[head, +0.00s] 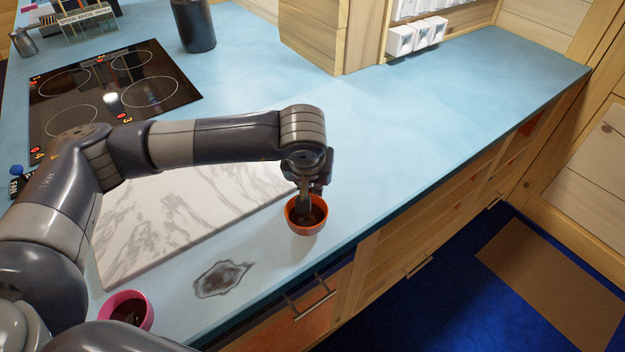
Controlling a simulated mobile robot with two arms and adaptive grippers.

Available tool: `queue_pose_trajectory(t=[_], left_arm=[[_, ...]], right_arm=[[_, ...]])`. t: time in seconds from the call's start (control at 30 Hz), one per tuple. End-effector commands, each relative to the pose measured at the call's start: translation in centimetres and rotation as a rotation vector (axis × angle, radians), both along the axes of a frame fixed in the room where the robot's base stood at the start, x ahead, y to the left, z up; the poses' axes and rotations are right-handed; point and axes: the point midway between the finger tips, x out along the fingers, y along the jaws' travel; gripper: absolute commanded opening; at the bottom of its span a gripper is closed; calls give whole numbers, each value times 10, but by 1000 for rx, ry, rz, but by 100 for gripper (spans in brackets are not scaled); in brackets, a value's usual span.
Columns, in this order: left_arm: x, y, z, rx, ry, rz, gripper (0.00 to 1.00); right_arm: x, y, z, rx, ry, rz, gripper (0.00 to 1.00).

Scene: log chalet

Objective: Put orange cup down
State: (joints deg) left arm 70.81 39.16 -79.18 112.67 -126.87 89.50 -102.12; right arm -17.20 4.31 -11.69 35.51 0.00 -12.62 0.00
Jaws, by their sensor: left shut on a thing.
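The orange cup (306,230) is at the middle of the head view, upright, at the front part of the blue counter (420,125). Its inside looks dark. My left gripper (305,205) points down into the cup's mouth and is shut on its wall. I cannot tell whether the cup's base touches the counter. My right gripper is not in view.
A pink cup (128,309) stands at the lower left. A dark stain (222,279) marks the counter. A black cooktop (110,90) is at the upper left. The counter to the right is clear.

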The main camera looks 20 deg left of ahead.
Motion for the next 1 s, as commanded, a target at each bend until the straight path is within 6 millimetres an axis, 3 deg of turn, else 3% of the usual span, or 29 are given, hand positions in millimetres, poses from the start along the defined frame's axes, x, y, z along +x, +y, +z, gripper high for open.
queue_pose_trajectory(t=[0.37, 0.4, 0.47, 0.83, 1.0], left_arm=[[0, -1, -4, -1, -2, 0, 0], [0, 0, -3, -1, -1, 0, 13], [0, 0, -3, 0, -1, 0, 27], [0, 0, -1, 0, -1, 0, 27], [-4, -1, 12, -1, -5, -1, 27]], right_arm=[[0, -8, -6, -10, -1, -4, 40], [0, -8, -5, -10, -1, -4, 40], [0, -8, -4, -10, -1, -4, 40], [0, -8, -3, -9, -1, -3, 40], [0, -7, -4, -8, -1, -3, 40]])
